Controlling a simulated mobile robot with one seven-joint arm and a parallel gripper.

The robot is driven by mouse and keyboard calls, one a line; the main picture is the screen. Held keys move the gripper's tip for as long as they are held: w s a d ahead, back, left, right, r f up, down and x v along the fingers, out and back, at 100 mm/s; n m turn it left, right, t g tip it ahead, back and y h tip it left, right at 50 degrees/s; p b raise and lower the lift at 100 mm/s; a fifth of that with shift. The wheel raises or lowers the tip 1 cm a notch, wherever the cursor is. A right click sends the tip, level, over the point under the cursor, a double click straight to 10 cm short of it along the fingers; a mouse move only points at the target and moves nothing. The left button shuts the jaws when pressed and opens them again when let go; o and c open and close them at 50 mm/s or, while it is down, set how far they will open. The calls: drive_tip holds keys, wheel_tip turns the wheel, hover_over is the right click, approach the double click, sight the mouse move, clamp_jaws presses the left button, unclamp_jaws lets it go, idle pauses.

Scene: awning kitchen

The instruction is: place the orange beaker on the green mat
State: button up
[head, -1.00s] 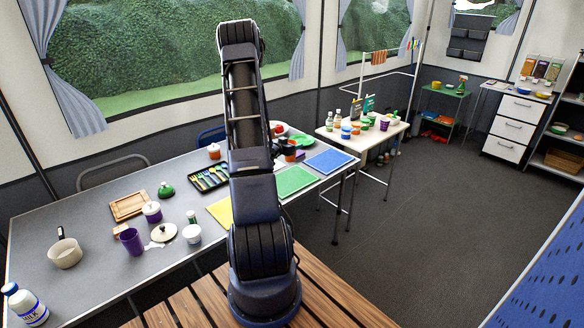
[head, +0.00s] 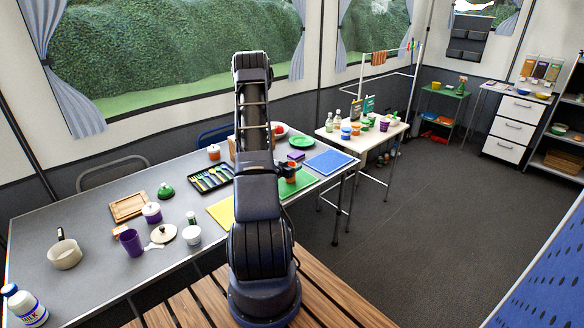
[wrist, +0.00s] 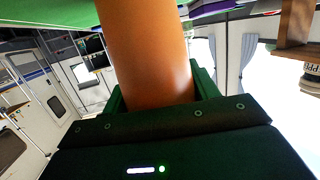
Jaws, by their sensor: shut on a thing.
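The orange beaker (wrist: 148,50) fills the upper middle of the wrist view, between the fingers of my gripper (wrist: 155,92). My gripper is shut on it. In the head view my gripper (head: 289,169) is over the green mat (head: 305,181), with a small part of the orange beaker (head: 291,180) showing below it. The mat lies between a yellow mat and a blue mat. My arm hides part of it. A green surface (wrist: 45,12) lies along the top of the wrist view, close to the beaker's end. I cannot tell whether they touch.
The blue mat (head: 328,161) is right of the green one and the yellow mat (head: 221,212) left of it. The cutlery tray (head: 210,178) is left of my arm.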

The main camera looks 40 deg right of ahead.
drive_tip(key=shift+f, duration=0.15)
drive_tip(key=o, duration=1)
drive_tip(key=shift+c, duration=0.2)
